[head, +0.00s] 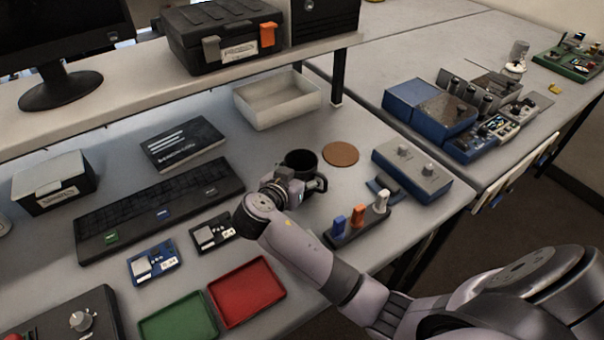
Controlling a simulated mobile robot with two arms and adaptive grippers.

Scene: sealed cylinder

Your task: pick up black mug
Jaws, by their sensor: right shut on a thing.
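The black mug (301,160) stands upright on the bench, or just above it; I cannot tell which. My own wrist hides the fingertips and the mug's lower front. My left gripper is not in view.
A round cork coaster (341,154) lies just right of the mug. A switch block (358,220) and a blue-grey box (412,170) are at the right. A black keyboard (160,208) lies left. A white tray (277,101) stands behind. Red (247,291) and green (178,319) trays are in front.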

